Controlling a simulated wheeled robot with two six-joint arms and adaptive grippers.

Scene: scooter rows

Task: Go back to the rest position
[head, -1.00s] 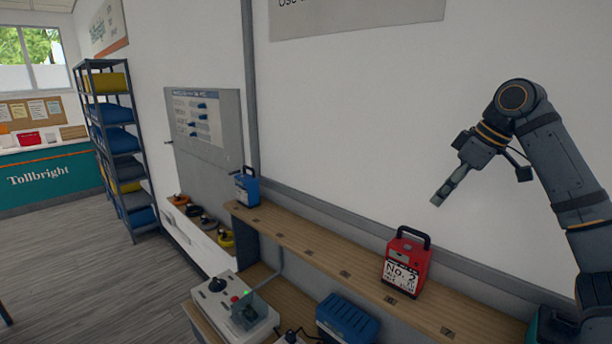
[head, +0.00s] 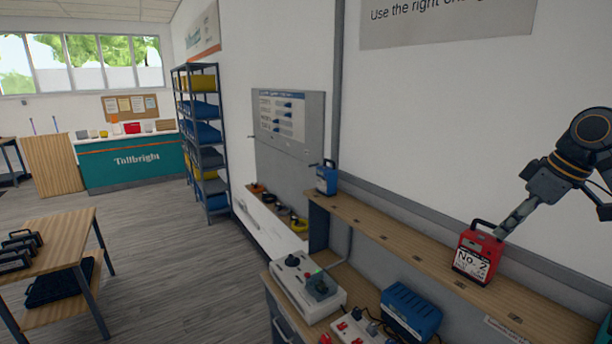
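My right gripper (head: 502,232) is at the right of the head view, on the arm that comes in from the right edge. Its fingers point down and left, and their tips appear beside the handle of the red box marked No. 2 (head: 472,262). I cannot tell whether they touch it. The fingers show edge-on as one bar, so their opening is unclear. The red box stands upright on the wooden shelf (head: 400,240). My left gripper is not in view.
A blue box (head: 326,178) stands at the shelf's far end. Below are a white device (head: 300,290), a blue ribbed unit (head: 410,310) and a white socket strip (head: 355,330). A wooden table (head: 60,245) with black items is at left. The grey floor (head: 165,270) between is open.

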